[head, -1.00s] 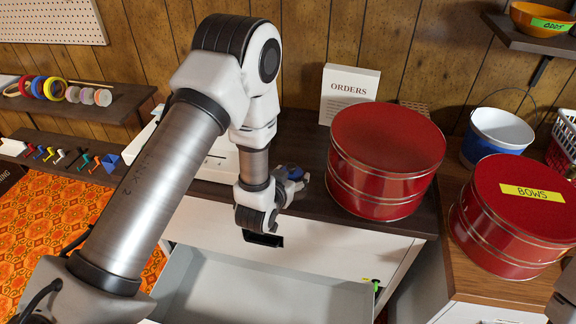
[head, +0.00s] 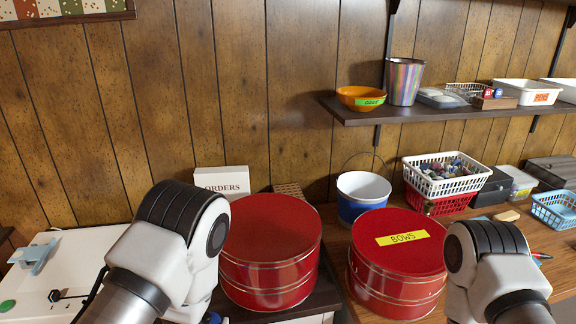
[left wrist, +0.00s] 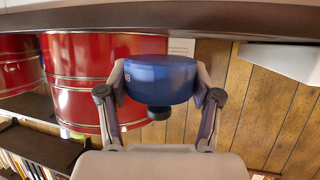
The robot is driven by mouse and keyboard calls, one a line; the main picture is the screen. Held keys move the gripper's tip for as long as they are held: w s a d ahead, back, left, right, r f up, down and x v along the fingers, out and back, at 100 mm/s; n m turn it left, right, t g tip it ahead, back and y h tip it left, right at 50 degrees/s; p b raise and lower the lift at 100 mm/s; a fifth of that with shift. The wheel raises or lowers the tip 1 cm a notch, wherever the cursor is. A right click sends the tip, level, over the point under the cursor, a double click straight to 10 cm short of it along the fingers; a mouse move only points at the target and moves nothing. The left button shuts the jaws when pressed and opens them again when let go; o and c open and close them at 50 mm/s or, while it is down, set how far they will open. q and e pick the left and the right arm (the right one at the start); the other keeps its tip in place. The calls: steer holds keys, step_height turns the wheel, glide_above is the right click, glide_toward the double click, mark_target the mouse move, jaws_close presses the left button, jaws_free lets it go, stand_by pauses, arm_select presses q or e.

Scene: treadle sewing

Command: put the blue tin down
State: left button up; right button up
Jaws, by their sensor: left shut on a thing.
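The blue tin (left wrist: 160,82) is a short round tin with pale lettering at its left edge. In the left wrist view it sits between both fingers of my left gripper (left wrist: 158,90), which is shut on it. A small dark round piece shows just below it there. In the head view only a sliver of blue (head: 214,318) shows at the bottom edge, under my left arm; the rest of tin and gripper is hidden or out of frame. I cannot tell whether the tin touches the surface. My right arm shows at the lower right, but its gripper is out of frame.
A plain red tin (head: 270,250) stands just right of my left arm, with the ORDERS card (head: 222,181) behind. A red BOWS tin (head: 398,264) and a blue-and-white bucket (head: 362,196) stand further right. A white machine or case (head: 60,270) lies left.

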arm_select(q)
steer(key=shift+s+a+r+n+y, duration=0.2)
steer(key=shift+s+r+n+y, duration=0.15)
steer(key=shift+r, duration=0.25)
steer(key=shift+s+a+r+n+y, duration=0.25)
steer(key=shift+s+r+y, duration=0.1)
steer(key=shift+r, duration=0.25)
steer(key=shift+w+a+f, duration=0.1)
steer(key=shift+w+a, duration=0.05)
steer(key=shift+w, duration=0.05)
steer(key=w+a, duration=0.3)
steer(key=w, duration=0.1)
steer(key=w+a+f+b, duration=0.1)
steer(key=w+a, duration=0.2)
steer(key=w, duration=0.1)
steer(key=w+a+b, duration=0.1)
steer(key=w+a, duration=0.2)
steer(key=w, duration=0.1)
steer(key=shift+w+a+f, duration=0.2)
steer(key=shift+w+a, duration=0.1)
steer(key=shift+a, duration=0.1)
step_height(320, 180, down, 4)
steer(key=b, duration=0.2)
steer(key=shift+s+d+r+b, duration=0.1)
steer(key=shift+s+r+b, duration=0.05)
steer(key=shift+r+b, duration=0.15)
steer(key=shift+r, duration=0.1)
steer(key=o, duration=1.3)
steer(key=shift+f, duration=0.2)
